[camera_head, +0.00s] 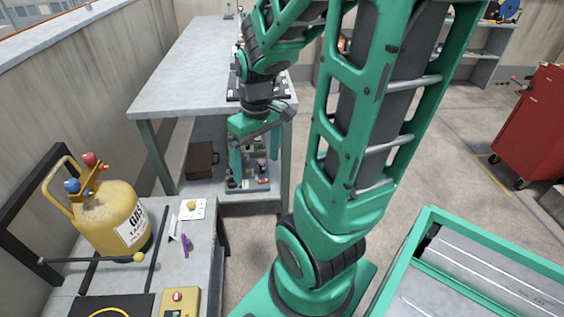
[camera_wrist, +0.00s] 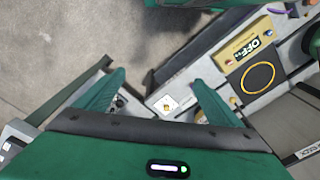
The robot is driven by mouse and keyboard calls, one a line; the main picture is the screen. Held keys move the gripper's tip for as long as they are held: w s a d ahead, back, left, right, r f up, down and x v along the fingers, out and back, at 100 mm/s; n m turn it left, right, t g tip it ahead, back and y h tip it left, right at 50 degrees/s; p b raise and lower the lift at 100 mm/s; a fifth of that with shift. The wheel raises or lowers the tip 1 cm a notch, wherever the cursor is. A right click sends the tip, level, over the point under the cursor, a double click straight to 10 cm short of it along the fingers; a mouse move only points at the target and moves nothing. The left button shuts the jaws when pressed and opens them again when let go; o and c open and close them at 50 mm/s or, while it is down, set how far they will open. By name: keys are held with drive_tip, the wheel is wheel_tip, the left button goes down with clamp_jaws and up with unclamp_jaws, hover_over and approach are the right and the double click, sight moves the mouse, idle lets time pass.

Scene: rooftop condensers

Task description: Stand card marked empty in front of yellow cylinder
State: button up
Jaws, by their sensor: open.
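The yellow gas cylinder (camera_head: 108,222) stands upright on the low grey bench at the left, with a red and a blue knob on top. A small white card (camera_head: 174,229) stands tilted just right of it; I cannot read its marking. A flat white square (camera_head: 199,214) with a round yellow piece on it lies beside the card, and also shows in the wrist view (camera_wrist: 163,109). My gripper (camera_head: 252,183) is open and empty, pointing down in front of the taller table, to the right of and apart from the cylinder. Its two fingers (camera_wrist: 160,78) are spread in the wrist view.
A purple item (camera_head: 186,245) lies near the card. A yellow box (camera_head: 180,301) with a red button and a black plate (camera_head: 110,305) with a yellow ring occupy the bench front. The taller grey table (camera_head: 185,70) stands behind. A red cabinet (camera_head: 535,125) is at the right.

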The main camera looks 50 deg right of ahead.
drive_tip(key=s+r+m, duration=0.5)
drive_tip(key=s, duration=0.5)
drive_tip(key=shift+a+r+g, duration=0.15)
drive_tip(key=shift+a+g, duration=0.15)
drive_tip(key=shift+a, duration=0.1)
idle(0.6)
